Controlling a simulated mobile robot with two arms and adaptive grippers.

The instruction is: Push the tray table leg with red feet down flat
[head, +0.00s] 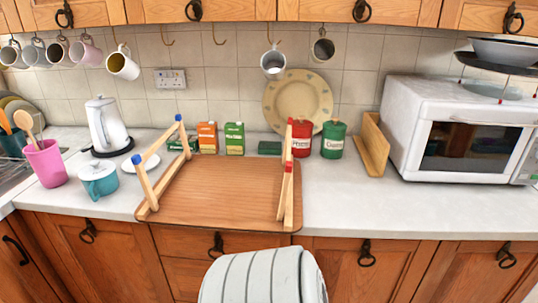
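A wooden tray table (225,190) lies upside down on the counter, its underside facing up. At its right end stands the leg with red feet (289,200), a wooden frame raised roughly upright. Its red tips show at the near (289,167) and far (290,128) corners, pointing up. At the left end, the leg with blue feet (147,186) is also raised, its blue tips (136,159) pointing up. Neither of my grippers shows in the head view, and nothing touches either leg.
Red (302,140) and green (333,140) tins stand behind the red-footed leg. Boxes (207,138) line the back. A wooden rack (371,148) and microwave (462,130) are to the right. A kettle (106,125) and teal pot (98,180) are left. Counter right of the tray (345,205) is clear.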

